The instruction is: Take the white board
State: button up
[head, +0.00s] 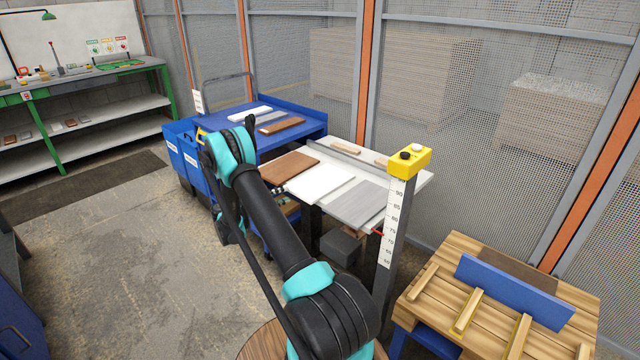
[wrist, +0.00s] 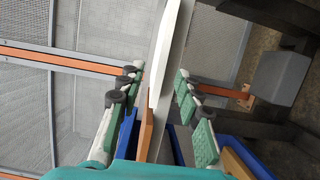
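The white board (head: 320,182) lies flat on the light work table, between a brown board (head: 289,166) and a grey board (head: 358,203). In the wrist view, the white board (wrist: 163,55) shows nearly edge-on, against the paler table edge. My gripper (wrist: 157,72) is open, with one green-padded finger on the board's upper side and the other on the table's underside. Both fingers appear apart from the board, with nothing gripped. In the head view my arm hides most of the gripper.
A measuring post with a yellow top (head: 410,160) stands at the table's right corner. A blue cart (head: 308,125) behind holds other boards, including a whitish one (head: 250,114). A wooden bench (head: 480,310) is at lower right. Open floor (head: 150,260) lies left.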

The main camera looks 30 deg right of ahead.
aim_at(293, 193)
jog(key=d, duration=0.5)
jog(key=shift+s+f, duration=0.1)
grip_shut()
